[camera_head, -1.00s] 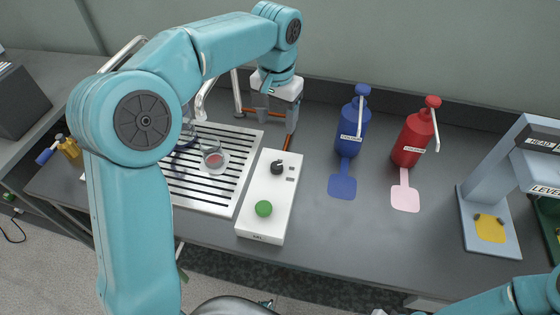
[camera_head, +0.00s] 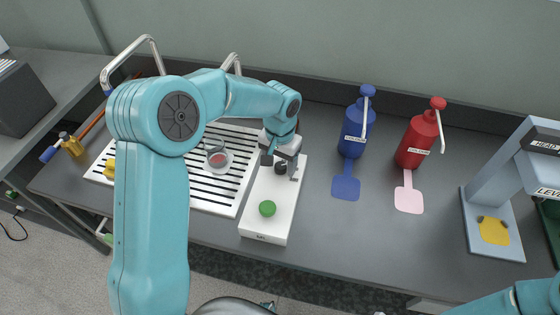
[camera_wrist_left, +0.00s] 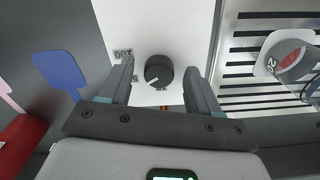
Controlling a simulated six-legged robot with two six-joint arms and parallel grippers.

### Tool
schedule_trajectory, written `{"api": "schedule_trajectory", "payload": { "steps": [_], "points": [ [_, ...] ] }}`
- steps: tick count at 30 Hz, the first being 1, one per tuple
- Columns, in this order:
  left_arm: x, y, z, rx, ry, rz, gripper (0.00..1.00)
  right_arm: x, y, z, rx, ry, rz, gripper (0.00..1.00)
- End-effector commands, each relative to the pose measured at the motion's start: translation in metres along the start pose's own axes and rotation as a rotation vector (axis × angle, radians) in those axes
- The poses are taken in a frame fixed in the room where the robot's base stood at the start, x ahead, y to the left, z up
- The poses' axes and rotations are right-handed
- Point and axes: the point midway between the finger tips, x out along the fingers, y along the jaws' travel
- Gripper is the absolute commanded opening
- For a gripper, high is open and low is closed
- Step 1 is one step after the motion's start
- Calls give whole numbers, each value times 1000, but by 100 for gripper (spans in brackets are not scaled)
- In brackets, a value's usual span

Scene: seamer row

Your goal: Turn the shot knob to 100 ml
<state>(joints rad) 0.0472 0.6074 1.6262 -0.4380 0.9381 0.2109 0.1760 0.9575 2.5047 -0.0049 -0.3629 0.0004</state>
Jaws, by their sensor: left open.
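The shot knob (camera_wrist_left: 159,72) is a small black dial with a white pointer line, on the top of a white control box (camera_head: 263,222). A printed label on the box (camera_wrist_left: 122,54) beside the knob looks like 100, upside down in the left wrist view. My left gripper (camera_head: 281,168) is open over the far end of the box. In the left wrist view its two fingers (camera_wrist_left: 160,85) stand on either side of the knob with clear gaps, not touching it. In the head view the gripper partly hides the knob. My right gripper is not in view.
A green button (camera_head: 267,208) sits on the near end of the box. A slotted drip tray (camera_head: 222,204) with a small cup (camera_head: 218,160) lies to the left. Blue (camera_head: 356,128) and red (camera_head: 418,140) pump bottles stand to the right, beyond bare counter.

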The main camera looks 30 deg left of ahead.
Motion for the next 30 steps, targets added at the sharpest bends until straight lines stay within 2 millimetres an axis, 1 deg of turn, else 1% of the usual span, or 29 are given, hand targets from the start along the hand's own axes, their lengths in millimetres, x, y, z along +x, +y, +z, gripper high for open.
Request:
{"api": "schedule_trajectory", "payload": {
  "steps": [5, 6, 8, 9, 10, 20, 26, 30],
  "points": [
    [0, 0, 0, 0, 0, 0, 63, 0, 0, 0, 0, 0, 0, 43],
    [0, 0, 0, 0, 0, 0, 50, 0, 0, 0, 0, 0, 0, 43],
    [0, 0, 0, 0, 0, 0, 30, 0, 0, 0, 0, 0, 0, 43],
    [0, 0, 0, 0, -1, 0, 17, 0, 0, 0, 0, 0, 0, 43],
    [0, 0, 0, 0, -1, 0, 7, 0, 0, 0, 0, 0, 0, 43],
    [-1, 0, 0, 31, -2, 0, 7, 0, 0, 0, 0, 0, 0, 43],
    [-1, 0, 0, 132, -2, -1, 7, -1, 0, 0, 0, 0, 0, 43],
    [-1, 0, 0, 245, -1, -1, 7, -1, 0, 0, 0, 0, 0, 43]
  ]
}}
